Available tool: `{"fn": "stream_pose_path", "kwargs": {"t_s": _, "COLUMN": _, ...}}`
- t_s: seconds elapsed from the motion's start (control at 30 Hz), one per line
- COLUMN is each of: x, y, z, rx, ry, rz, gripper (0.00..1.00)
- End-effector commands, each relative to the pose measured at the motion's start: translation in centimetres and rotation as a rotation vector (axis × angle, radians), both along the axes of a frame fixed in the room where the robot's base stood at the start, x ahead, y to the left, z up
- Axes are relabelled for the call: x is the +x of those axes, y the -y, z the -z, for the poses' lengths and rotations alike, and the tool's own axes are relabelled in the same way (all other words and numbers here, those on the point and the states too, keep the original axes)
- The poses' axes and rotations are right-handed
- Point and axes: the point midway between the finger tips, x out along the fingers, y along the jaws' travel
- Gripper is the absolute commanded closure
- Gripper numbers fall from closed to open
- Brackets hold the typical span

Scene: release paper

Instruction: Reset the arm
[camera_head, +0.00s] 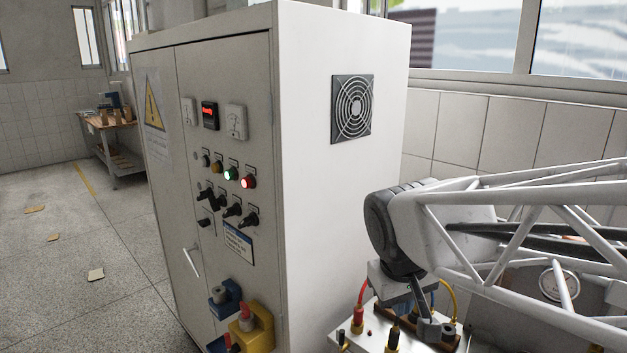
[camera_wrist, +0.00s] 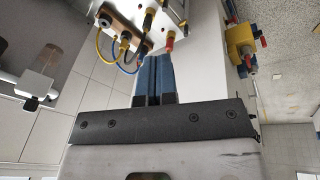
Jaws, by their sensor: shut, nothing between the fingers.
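My gripper (camera_wrist: 153,58) shows in the wrist view with its two blue fingers side by side, shut and empty. Its fingertips point toward a white panel (camera_wrist: 201,22) with plugs and cables. I cannot tell whether they touch it. In the head view my arm reaches in from the right, and its end is above the same panel (camera_head: 343,328). The fingertips are hard to make out there.
A tall white cabinet (camera_head: 318,190) with switches and lamps stands left of my arm. A red plug (camera_head: 358,315) and a yellow cable (camera_head: 453,300) rise from the panel close to my arm. A yellow block (camera_head: 252,332) juts from the cabinet's front. A wooden table (camera_head: 118,128) stands far left.

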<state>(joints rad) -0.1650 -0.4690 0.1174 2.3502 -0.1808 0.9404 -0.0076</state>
Motion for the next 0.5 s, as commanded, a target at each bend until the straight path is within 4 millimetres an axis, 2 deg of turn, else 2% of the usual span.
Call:
{"fn": "stream_pose_path", "kwargs": {"t_s": 0.1, "x": -3.2, "y": 1.9, "z": 0.7, "rx": 0.048, "ry": 0.006, "rz": 0.082, "gripper": 1.0}}
{"fn": "stream_pose_path", "kwargs": {"t_s": 0.3, "x": -7.7, "y": 3.7, "z": 2.3, "rx": 0.117, "ry": 0.013, "rz": 0.193, "gripper": 1.0}}
{"fn": "stream_pose_path", "kwargs": {"t_s": 0.5, "x": -10.0, "y": 4.4, "z": 3.2, "rx": 0.156, "ry": 0.018, "rz": 0.255, "gripper": 1.0}}
